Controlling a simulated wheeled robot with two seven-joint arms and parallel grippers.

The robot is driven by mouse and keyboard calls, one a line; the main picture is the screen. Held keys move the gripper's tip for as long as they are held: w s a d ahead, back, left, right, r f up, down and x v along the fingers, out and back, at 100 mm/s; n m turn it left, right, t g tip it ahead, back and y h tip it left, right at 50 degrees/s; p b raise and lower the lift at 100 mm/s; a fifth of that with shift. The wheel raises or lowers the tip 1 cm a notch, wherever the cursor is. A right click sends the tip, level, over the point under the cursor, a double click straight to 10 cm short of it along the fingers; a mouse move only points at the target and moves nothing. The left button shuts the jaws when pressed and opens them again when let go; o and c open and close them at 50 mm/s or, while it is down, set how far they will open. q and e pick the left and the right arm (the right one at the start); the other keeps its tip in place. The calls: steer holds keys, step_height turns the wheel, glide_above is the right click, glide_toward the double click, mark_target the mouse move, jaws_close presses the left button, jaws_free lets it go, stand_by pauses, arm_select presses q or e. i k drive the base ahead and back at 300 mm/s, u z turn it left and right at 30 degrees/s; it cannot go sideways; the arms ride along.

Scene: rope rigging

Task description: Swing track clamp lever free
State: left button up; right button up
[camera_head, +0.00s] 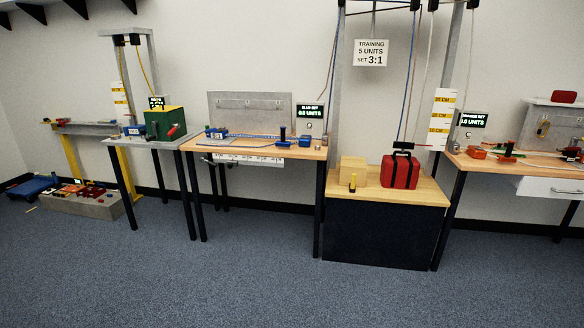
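I cannot pick out a track clamp lever for certain at this distance. A grey rail on yellow legs (92,128) stands at the far left, with small dark parts on its left end. A green box (165,123) with a red-handled lever (172,131) sits on the grey table to its right. Small blue fittings (216,133) and a blue rope lie on the wooden table in the middle. Orange and red fittings (506,153) lie on the right wooden table. Neither of my grippers is in view.
A low wooden platform (430,194) carries a red bag (400,171), a wooden block (353,170) and a yellow item. A grey tray (82,206) with several coloured pieces lies on the floor at left, beside a blue object (32,186). The carpet in front (250,285) is clear.

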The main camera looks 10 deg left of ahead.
mark_target(203, 159)
steer(key=i, duration=1.55)
steer(key=u, duration=2.75)
steer(key=i, duration=0.65)
steer(key=z, duration=1.95)
